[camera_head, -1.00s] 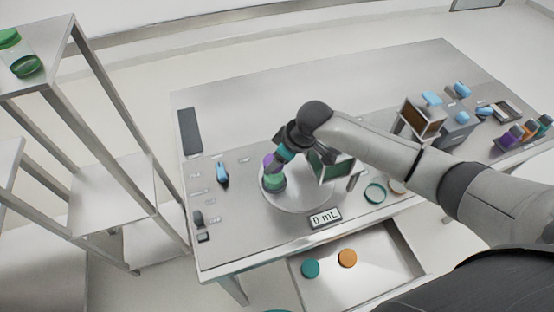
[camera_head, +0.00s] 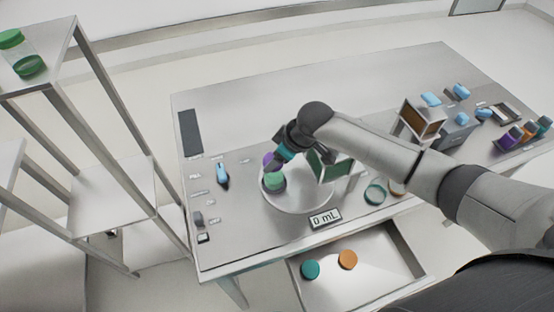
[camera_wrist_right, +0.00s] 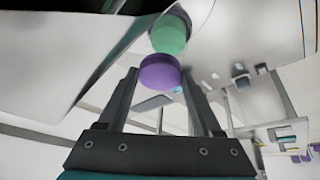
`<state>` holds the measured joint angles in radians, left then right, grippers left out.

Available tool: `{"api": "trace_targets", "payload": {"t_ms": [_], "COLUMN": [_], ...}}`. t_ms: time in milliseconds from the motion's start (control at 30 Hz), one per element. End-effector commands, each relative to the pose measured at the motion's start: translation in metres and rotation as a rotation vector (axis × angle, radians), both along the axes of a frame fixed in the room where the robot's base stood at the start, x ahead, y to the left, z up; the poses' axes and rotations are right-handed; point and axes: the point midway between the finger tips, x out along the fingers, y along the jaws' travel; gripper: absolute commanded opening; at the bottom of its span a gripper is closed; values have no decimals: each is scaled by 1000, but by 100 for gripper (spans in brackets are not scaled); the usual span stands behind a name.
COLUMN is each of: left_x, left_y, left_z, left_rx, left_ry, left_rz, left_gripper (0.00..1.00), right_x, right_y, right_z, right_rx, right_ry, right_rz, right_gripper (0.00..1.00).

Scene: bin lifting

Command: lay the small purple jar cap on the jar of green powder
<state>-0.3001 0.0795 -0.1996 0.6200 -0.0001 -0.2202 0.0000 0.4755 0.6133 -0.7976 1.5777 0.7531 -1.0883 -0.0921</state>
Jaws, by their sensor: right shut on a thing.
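The small purple jar cap (camera_head: 267,158) is held by my right gripper (camera_wrist_right: 160,76), and it also shows between the fingertips in the right wrist view (camera_wrist_right: 160,72). The jar of green powder (camera_head: 274,181) stands on the round pale plate (camera_head: 297,203) of the scale. In the wrist view the green jar (camera_wrist_right: 170,36) shows just past the cap, overlapped by its edge. The cap is close to the jar, off toward the far side in the head view. I cannot tell whether they touch. My left gripper is not in view.
A dark green-faced box (camera_head: 333,168) stands right beside my right gripper. A display reading 0 mL (camera_head: 325,219) is at the front. An open drawer holds a teal cap (camera_head: 310,269) and an orange cap (camera_head: 347,259). The table's back is clear.

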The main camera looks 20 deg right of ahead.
Motion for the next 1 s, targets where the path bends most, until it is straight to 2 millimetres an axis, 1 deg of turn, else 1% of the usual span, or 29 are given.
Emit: {"api": "trace_targets", "payload": {"t_ms": [33,100,133,400,767,867,1000], "left_x": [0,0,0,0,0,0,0], "left_y": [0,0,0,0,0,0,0], "left_z": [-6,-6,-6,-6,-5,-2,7], "left_rx": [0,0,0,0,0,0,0], "left_ry": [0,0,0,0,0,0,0], "left_rz": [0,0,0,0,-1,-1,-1], "left_gripper": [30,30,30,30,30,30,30], "right_x": [-31,-31,-31,-31,-31,-31,-32], "right_y": [9,9,9,9,9,9,9], "right_z": [-46,-46,-46,-46,-46,-43,-35], "right_rx": [7,7,7,7,7,7,8], "right_ry": [71,71,71,71,71,72,72], "right_rz": [11,11,11,11,11,11,12], "right_gripper": [15,15,70,100,100,100,100]}}
